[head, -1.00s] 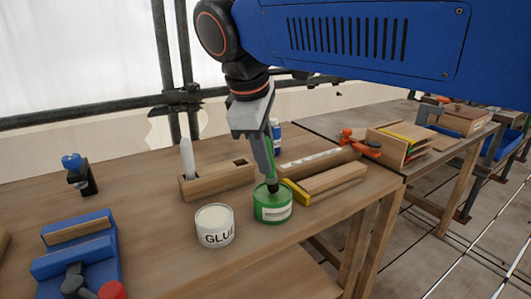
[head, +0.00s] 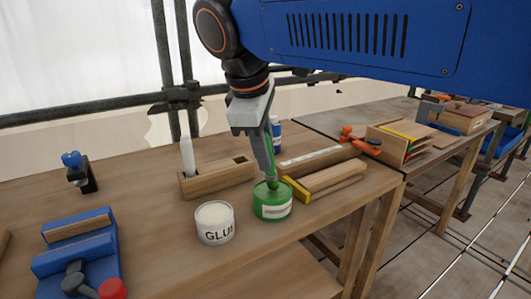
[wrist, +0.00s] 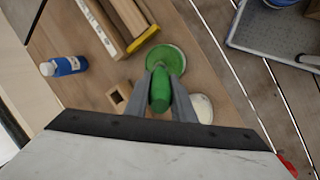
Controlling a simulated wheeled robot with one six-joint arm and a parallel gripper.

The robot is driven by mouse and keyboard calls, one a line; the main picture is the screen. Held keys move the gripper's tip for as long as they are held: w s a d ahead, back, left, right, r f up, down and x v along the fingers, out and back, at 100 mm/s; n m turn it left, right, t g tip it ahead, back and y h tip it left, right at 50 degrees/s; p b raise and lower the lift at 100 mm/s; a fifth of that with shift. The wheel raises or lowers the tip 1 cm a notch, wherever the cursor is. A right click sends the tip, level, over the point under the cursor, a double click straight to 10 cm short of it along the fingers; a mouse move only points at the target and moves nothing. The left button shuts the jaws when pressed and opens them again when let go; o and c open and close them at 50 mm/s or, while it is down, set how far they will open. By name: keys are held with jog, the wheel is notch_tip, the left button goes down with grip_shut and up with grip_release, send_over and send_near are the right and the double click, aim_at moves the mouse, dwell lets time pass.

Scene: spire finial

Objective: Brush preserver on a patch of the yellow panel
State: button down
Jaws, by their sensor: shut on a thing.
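My gripper (head: 269,160) points down above the green can (head: 271,207), shut on a brush with a green handle (wrist: 159,90). The brush's lower end (head: 272,184) is at the can's open top and looks green; how deep it sits is unclear. In the wrist view the can's green top (wrist: 169,60) lies just past the handle. The yellow panel (head: 402,132) leans across the top of a wooden rack (head: 384,143) on the far table to the right, well away from my gripper.
A white GLUE can (head: 214,223) stands left of the green can. A wooden block with a white upright tool (head: 187,158), a blue bottle (head: 276,135) and yellow-ended wood pieces (head: 330,180) stand close by. Orange clamps (head: 360,142) lie before the rack. A blue vise (head: 75,250) is front left.

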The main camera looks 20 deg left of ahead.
aim_at(266, 131)
jog(key=shift+r, duration=3.3)
